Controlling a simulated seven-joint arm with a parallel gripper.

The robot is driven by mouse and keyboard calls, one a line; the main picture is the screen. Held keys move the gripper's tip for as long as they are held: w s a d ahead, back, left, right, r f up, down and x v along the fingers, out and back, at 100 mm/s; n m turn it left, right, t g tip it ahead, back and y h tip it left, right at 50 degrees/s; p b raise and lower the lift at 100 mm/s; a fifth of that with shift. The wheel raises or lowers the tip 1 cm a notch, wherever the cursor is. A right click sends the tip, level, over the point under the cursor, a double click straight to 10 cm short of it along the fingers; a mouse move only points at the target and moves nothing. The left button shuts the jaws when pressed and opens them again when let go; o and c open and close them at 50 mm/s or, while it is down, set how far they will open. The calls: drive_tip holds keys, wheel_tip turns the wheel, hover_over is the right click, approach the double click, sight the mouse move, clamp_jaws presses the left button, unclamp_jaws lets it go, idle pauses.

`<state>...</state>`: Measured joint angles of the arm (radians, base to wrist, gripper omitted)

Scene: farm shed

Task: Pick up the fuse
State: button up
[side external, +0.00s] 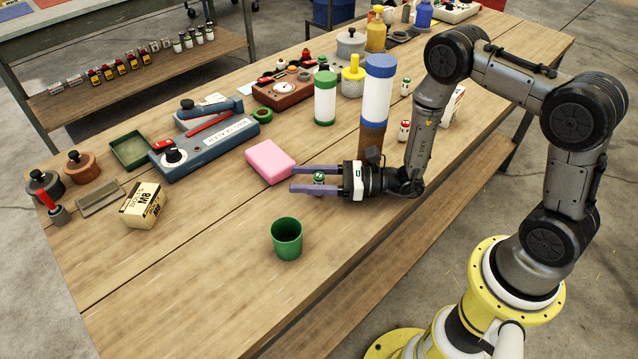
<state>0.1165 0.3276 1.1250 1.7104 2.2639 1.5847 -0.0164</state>
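A small fuse-like cylinder with a green top (319,177) stands on the wooden table, between the two purple fingers of my gripper (314,179). The fingers lie low and level, pointing left, one on the far side and one on the near side of it. They are apart; a narrow gap seems to show around the cylinder, though contact is hard to tell. The near finger hides its lower part.
A pink block (270,162) lies just beyond my fingertips. A green cup (287,239) stands nearer the front edge. A tall blue, white and brown cylinder (378,85) stands behind my gripper. A blue meter box (205,145) and a cream carton (142,205) are left. The front left table is clear.

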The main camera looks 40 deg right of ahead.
clamp_jaws()
